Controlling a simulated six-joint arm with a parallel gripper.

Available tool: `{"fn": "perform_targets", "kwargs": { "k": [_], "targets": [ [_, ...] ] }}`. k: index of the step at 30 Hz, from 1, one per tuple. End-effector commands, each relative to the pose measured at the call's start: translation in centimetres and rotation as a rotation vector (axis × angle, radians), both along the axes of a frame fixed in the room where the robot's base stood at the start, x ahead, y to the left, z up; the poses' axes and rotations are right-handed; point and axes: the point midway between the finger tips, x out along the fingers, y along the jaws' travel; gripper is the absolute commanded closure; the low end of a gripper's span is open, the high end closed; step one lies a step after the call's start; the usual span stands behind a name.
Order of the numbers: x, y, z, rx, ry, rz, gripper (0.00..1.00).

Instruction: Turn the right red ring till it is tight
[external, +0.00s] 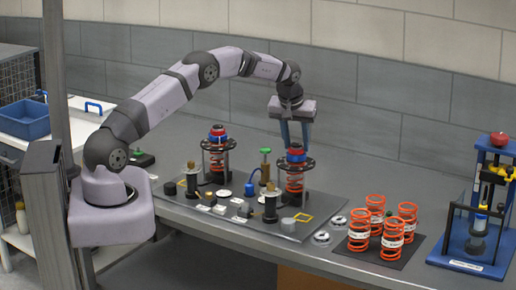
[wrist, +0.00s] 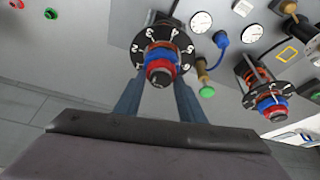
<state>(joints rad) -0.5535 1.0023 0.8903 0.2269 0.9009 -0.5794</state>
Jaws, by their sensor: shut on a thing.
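The right red ring (external: 296,150) sits with a blue ring at the top of the right spring tower, above its black round plate (external: 283,162). In the wrist view the red ring (wrist: 160,69) is near the middle, with the blue ring (wrist: 161,56) behind it and the numbered black plate (wrist: 143,49) beyond. My gripper (external: 297,142) points down over this tower, its two blue-grey fingers on either side of the ring stack. The gripper in the wrist view (wrist: 159,78) is shut on the ring; the exact finger contact is partly hidden.
A second spring tower (external: 218,155) with red and blue rings stands to the left on the dark baseplate. A green-topped post (external: 265,165) and small parts stand between. Orange springs (external: 376,220) and a blue press (external: 480,220) are at the right. The back bench is clear.

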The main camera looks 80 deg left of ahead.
Motion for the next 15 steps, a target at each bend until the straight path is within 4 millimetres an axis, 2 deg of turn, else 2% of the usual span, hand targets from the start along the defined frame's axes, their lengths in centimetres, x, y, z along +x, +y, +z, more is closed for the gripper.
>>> {"fn": "perform_targets", "kwargs": {
  "k": [15],
  "targets": [
    [-0.04,0.03,0.09,-0.001,0.000,-0.290,0.89]
  ]
}}
